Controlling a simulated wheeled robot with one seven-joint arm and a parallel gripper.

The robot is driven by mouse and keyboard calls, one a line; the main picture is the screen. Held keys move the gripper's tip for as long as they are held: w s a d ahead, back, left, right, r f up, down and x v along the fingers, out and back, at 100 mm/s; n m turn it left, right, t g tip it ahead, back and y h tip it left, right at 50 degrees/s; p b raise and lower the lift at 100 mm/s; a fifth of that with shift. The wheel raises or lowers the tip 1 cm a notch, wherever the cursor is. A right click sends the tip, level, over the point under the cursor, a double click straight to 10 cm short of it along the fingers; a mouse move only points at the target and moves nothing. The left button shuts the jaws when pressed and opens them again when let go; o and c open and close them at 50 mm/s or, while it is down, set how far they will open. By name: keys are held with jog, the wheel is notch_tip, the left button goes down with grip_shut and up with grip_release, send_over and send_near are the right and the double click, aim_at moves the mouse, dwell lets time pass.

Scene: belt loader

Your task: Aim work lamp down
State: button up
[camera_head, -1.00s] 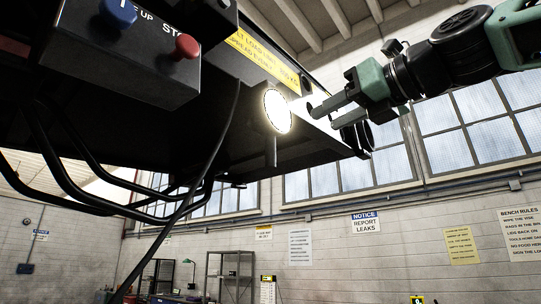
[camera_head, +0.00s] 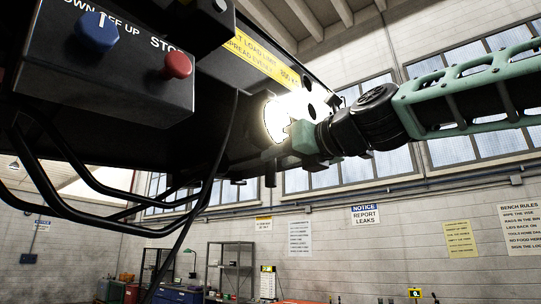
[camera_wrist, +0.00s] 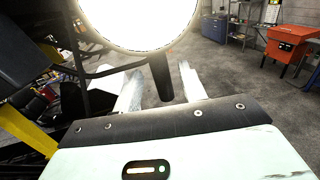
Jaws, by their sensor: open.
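The work lamp (camera_head: 273,122) is lit and glowing under the dark loader frame in the head view, its bright face toward the room. It fills the top of the wrist view (camera_wrist: 140,22). A dark handle (camera_wrist: 160,75) hangs below the lamp; its lower end also shows in the head view (camera_head: 270,181). My gripper (camera_wrist: 160,92) is open, with a pale finger on each side of the handle and visible gaps beside it. In the head view my gripper (camera_head: 293,135) is right at the lamp, its fingertips lost in the glare.
A control box (camera_head: 110,60) with blue and red buttons is at upper left. A black cable (camera_head: 205,185) and bent black rails (camera_head: 85,205) hang left of the lamp. Shelves (camera_head: 230,265) and an orange cabinet (camera_wrist: 292,42) stand far off. Open floor lies below.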

aim_at(275, 161)
jog(key=shift+x, duration=1.9)
grip_shut()
